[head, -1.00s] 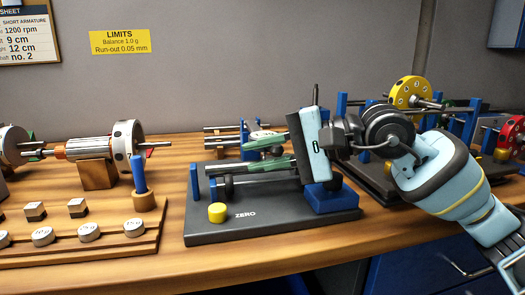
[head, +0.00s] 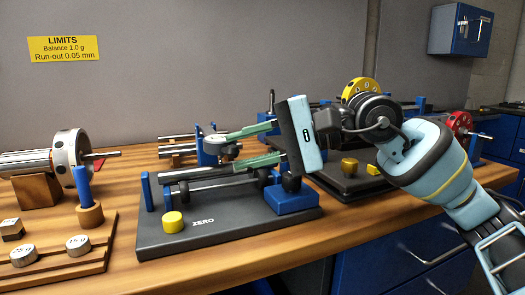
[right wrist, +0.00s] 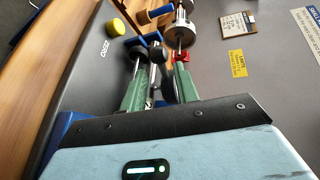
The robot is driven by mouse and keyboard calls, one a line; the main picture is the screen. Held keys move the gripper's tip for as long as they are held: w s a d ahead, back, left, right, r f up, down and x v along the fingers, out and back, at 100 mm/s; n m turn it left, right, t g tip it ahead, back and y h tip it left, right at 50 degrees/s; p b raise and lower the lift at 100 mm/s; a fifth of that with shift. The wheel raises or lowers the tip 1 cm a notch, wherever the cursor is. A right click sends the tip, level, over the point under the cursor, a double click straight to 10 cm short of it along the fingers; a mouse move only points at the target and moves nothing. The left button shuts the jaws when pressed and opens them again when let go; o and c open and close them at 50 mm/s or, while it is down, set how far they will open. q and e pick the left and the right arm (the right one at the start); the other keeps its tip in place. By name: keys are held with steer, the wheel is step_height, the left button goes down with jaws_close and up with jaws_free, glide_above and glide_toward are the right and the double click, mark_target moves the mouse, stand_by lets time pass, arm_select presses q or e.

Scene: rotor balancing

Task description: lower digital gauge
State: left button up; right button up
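The dark gauge stand (head: 240,232), marked ZERO, sits on the bench with a yellow button (head: 173,222), blue posts and a metal bar on rollers. A small grey round part on a blue post, which looks like the digital gauge (head: 221,146), is near my right fingertips in the head view. My right gripper (head: 231,151) has its green fingers apart, one above the other, over the right part of the stand. In the right wrist view the fingers (right wrist: 158,82) are apart, with dark rollers and a bar seen between and beyond them. Contact is unclear. My left gripper is out of view.
A wooden tray (head: 85,252) with weights and a blue peg is at the front left, with a rotor (head: 66,155) behind it. Another dark stand (head: 350,185) with yellow knobs is at the right. The bench front edge is clear.

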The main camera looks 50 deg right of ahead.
steer(key=shift+b+v, duration=0.4)
steer(key=shift+v, duration=1)
